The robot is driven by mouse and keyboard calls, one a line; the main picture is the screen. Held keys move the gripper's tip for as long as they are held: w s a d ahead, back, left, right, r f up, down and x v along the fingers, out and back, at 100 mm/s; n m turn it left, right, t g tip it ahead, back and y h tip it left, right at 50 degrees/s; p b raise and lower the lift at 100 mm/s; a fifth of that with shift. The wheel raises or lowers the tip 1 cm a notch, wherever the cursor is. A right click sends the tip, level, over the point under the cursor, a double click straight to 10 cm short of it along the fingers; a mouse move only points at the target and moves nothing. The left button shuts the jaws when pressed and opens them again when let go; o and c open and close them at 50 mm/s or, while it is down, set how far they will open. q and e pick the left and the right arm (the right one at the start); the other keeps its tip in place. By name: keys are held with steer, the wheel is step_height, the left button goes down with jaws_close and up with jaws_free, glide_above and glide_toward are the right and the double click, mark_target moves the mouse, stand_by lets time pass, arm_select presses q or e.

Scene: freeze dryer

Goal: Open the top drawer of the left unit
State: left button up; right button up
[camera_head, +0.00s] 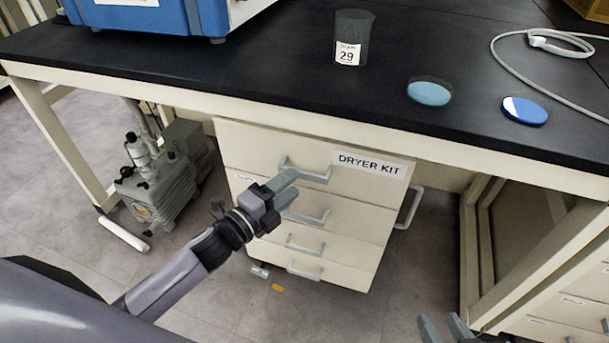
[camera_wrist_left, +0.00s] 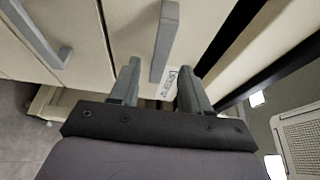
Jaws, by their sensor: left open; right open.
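The cream drawer unit (camera_head: 345,235) stands under the black bench. Its top drawer (camera_head: 262,150) carries a "DRYER KIT" label and looks shut. The grey bar handle (camera_head: 310,176) of the top drawer is just beyond my left gripper (camera_head: 291,184) in the head view. My left gripper is open. In the left wrist view, the handle (camera_wrist_left: 166,40) lies ahead, in line with the gap between the two fingers (camera_wrist_left: 157,88); contact cannot be told. My right gripper (camera_head: 446,326) is open, low at the bottom edge, partly cut off.
A grey pump (camera_head: 165,180) stands on the floor left of the unit. A bench leg and another drawer unit (camera_head: 562,312) are at the right. On the bench (camera_head: 240,80) are a beaker (camera_head: 352,25), two round discs, a cable and a blue machine (camera_head: 165,15).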

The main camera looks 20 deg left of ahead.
mark_target(303, 178)
arm_select(q)
steer(key=shift+b+x, duration=0.45)
steer(key=shift+x, duration=2.1)
jaws_close()
